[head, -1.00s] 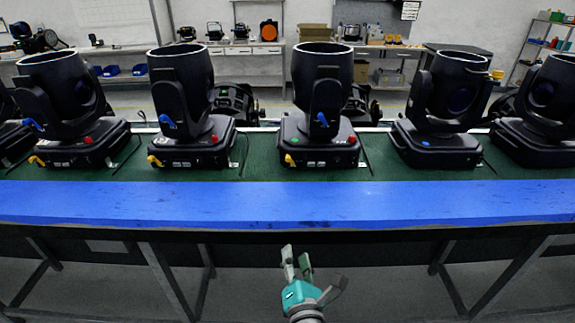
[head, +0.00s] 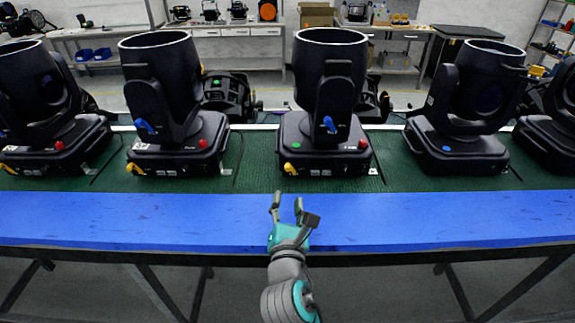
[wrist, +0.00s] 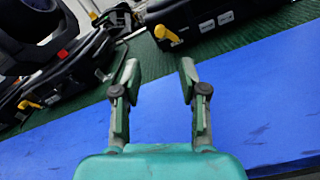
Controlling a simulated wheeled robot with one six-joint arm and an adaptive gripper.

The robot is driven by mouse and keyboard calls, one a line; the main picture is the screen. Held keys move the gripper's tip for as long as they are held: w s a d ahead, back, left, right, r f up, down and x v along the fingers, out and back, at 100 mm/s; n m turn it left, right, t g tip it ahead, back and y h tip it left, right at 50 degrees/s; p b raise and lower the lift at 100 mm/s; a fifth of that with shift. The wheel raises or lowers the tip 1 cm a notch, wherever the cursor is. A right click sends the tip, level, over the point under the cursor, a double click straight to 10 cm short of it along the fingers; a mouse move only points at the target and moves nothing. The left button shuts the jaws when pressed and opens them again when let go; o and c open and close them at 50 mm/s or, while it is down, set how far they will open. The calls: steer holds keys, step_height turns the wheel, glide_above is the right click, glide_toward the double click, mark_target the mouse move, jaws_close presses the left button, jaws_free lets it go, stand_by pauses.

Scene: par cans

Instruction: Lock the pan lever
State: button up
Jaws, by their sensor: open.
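A black moving-head light (head: 325,100) stands upright on the green mat, ahead of my gripper. A yellow lever (head: 290,169) sticks out at the front left corner of its base; in the wrist view a yellow lever (wrist: 166,34) shows beyond the fingers. A blue lever (head: 329,125) is on its yoke. No label shows which lever is the pan lever. My gripper (head: 287,205) is open and empty over the blue table edge, short of the yellow lever and apart from it. Both fingers show in the wrist view (wrist: 159,75).
Similar lights stand on both sides, one to the left (head: 170,100) and one to the right (head: 470,100), each on its own base. The blue strip (head: 430,218) along the table front is clear. The green mat (head: 255,165) has narrow gaps between the bases.

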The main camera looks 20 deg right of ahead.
mark_target(288, 171)
steer(key=x, duration=1)
steer(key=shift+w+d, duration=0.15)
steer(key=shift+w, duration=0.15)
jaws_close()
